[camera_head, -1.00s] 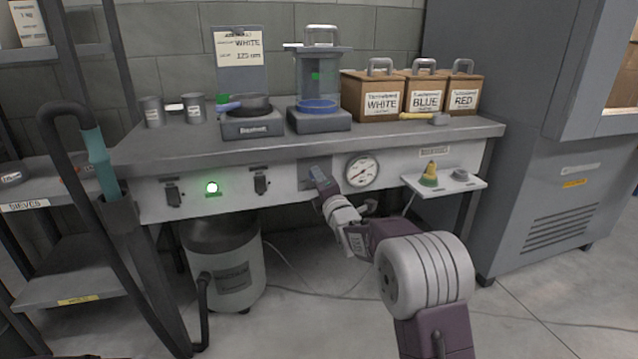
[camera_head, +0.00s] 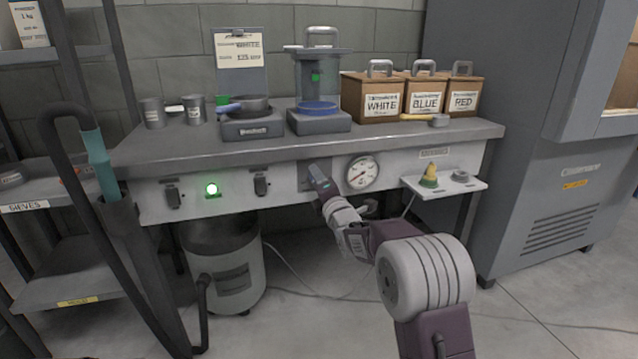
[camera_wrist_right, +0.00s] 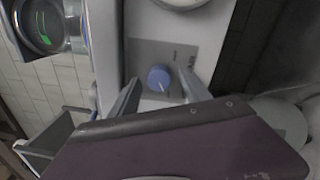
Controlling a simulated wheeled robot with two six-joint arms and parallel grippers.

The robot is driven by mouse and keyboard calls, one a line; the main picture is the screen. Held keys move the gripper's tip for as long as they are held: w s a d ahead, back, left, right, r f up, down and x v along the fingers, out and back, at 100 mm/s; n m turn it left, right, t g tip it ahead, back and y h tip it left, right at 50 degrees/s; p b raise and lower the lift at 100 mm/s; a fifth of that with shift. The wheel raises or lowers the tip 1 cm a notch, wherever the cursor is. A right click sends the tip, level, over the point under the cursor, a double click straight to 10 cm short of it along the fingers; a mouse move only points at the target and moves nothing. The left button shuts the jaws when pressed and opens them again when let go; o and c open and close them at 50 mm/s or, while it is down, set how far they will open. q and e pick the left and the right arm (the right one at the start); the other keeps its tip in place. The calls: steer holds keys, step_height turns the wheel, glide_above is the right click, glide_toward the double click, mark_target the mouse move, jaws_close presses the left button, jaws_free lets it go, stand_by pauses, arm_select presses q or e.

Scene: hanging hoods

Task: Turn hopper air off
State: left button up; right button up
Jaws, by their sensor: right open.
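A round blue knob (camera_wrist_right: 159,78) with a pale pointer mark sits on a grey plate (camera_wrist_right: 150,50) on the bench's front panel, seen in the right wrist view. Small lettering on the plate is too small to read. My right gripper (camera_wrist_right: 158,92) is open, with one finger on each side of the knob; I cannot tell whether they touch it. In the head view my right gripper (camera_head: 318,174) is at the panel left of the round gauge (camera_head: 362,173) and hides the knob. My left gripper is not in view.
The panel also has two dark switches (camera_head: 172,195) (camera_head: 261,184) and a lit green lamp (camera_head: 212,190). A small shelf (camera_head: 445,187) juts out at right. Above, the bench holds a clear hopper (camera_head: 319,75), a scale (camera_head: 251,125) and labelled boxes (camera_head: 382,97).

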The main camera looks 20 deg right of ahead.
steer(key=shift+s, duration=0.1)
steer(key=s+p, duration=0.2)
steer(key=s, duration=0.7)
steer(key=shift+d+f, duration=0.25)
